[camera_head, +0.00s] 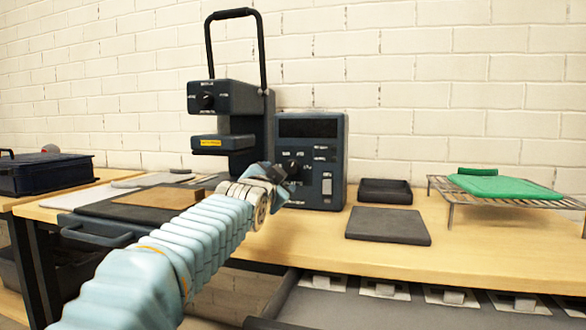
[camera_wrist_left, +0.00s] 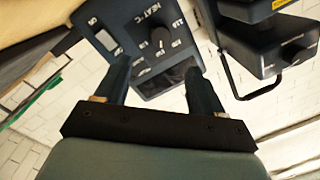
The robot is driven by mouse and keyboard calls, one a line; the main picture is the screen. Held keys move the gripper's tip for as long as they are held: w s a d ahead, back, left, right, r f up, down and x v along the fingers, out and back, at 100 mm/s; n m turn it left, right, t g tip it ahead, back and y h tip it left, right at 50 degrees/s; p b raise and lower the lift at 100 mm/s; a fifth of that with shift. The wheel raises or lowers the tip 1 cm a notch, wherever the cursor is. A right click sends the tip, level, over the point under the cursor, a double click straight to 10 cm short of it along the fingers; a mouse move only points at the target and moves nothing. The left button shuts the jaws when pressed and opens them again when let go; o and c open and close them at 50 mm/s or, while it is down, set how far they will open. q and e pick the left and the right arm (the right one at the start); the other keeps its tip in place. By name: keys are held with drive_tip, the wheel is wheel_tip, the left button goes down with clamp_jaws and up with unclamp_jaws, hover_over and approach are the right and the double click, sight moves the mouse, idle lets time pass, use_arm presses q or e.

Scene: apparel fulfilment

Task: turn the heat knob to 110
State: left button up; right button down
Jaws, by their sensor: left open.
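The dark blue control box (camera_head: 321,150) stands on the bench beside the press. Its black round heat knob (camera_head: 293,166) is on the front panel, partly behind my left gripper (camera_head: 280,178). In the left wrist view the heat knob (camera_wrist_left: 160,38) shows below a "HEAT °C" label, with small numbers around it. My left gripper (camera_wrist_left: 158,68) is open and empty there, its two fingers pointing at the panel on either side of the knob's line. The fingers look apart from the knob. The knob's exact setting is too small to read. My right gripper is not in view.
The heat press (camera_head: 233,105) with its raised handle stands left of the box. A dark tray (camera_head: 384,191) and a dark flat pad (camera_head: 388,225) lie to the right. A wire rack (camera_head: 450,188) holds a green folded item (camera_head: 505,188). A brick wall is behind.

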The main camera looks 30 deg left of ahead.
use_arm(q)
drive_tip(key=p, duration=0.4)
approach(290, 168)
drive_tip(key=shift+w, duration=0.6)
drive_tip(key=p+x, duration=0.3)
drive_tip(key=x, duration=0.3)
drive_tip(key=shift+w+a+r, duration=0.15)
drive_tip(key=shift+a, duration=0.05)
drive_tip(key=shift+w+a+p, duration=0.2)
drive_tip(key=shift+w+p, duration=0.2)
drive_tip(key=shift+w, duration=0.15)
drive_tip(key=c, duration=1.1)
drive_tip(key=shift+o, duration=0.2)
